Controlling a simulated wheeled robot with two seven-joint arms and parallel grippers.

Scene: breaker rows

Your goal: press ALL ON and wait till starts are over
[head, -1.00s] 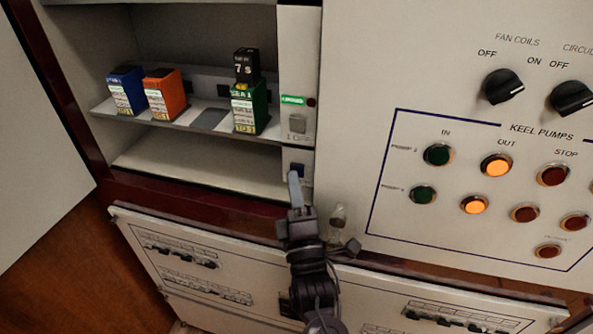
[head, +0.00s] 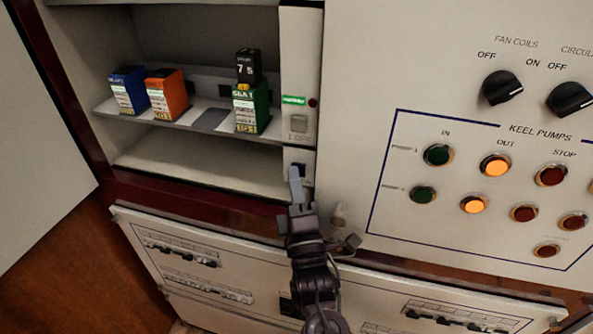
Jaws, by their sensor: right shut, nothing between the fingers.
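No label reading ALL ON is legible to me. A dark blue button (head: 301,169) sits on a pale plate low on the narrow strip right of the open shelf bay. My right gripper (head: 295,175) is shut and empty, its fingertips pointing up at this button and covering part of it. I cannot tell whether they touch it. Above it on the strip are a grey square button (head: 298,123), a lit green label (head: 293,100) and a small dark red lamp (head: 312,103). My left gripper is not in view.
The Keel Pumps panel (head: 480,133) at right has two lit orange buttons. A small knob (head: 339,213) stands close beside my right wrist.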

